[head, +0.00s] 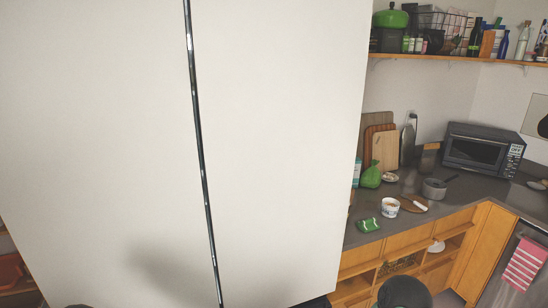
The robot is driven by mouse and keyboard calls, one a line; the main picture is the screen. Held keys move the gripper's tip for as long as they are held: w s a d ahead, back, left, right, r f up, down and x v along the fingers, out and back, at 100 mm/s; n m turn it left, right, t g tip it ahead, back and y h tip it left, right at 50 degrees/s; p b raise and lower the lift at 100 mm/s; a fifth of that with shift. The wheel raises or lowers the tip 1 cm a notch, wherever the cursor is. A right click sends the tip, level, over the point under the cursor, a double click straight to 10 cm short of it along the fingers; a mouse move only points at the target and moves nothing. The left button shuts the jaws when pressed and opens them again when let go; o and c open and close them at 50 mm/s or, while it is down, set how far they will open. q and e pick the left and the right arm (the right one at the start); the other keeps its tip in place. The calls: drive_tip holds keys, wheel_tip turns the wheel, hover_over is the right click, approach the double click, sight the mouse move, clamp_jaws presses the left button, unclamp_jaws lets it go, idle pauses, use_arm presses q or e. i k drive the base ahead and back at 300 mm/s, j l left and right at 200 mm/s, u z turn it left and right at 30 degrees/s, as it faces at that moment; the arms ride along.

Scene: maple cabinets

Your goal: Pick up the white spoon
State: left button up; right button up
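A small white elongated item (420,206) lies on a round wooden board (411,200) on the dark counter at the right. It may be the white spoon, but it is too small to tell. A white and blue bowl (390,209) stands just left of it. Neither of my grippers can be made out in the head view.
A tall white cabinet (280,150) fills the left and middle. The dark counter (458,202) holds a grey pot (434,189), a green bag (371,175), a green packet (367,225), cutting boards (385,150) and a microwave (478,150). A dark rounded shape (403,292) is at the bottom.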

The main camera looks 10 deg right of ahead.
sight(417, 204)
drive_tip(key=i+l+u, duration=0.25)
drive_tip(key=l+u, duration=0.2)
drive_tip(key=l, duration=0.95)
drive_tip(key=l+u, duration=0.4)
drive_tip(key=l, duration=1)
drive_tip(key=i, duration=0.05)
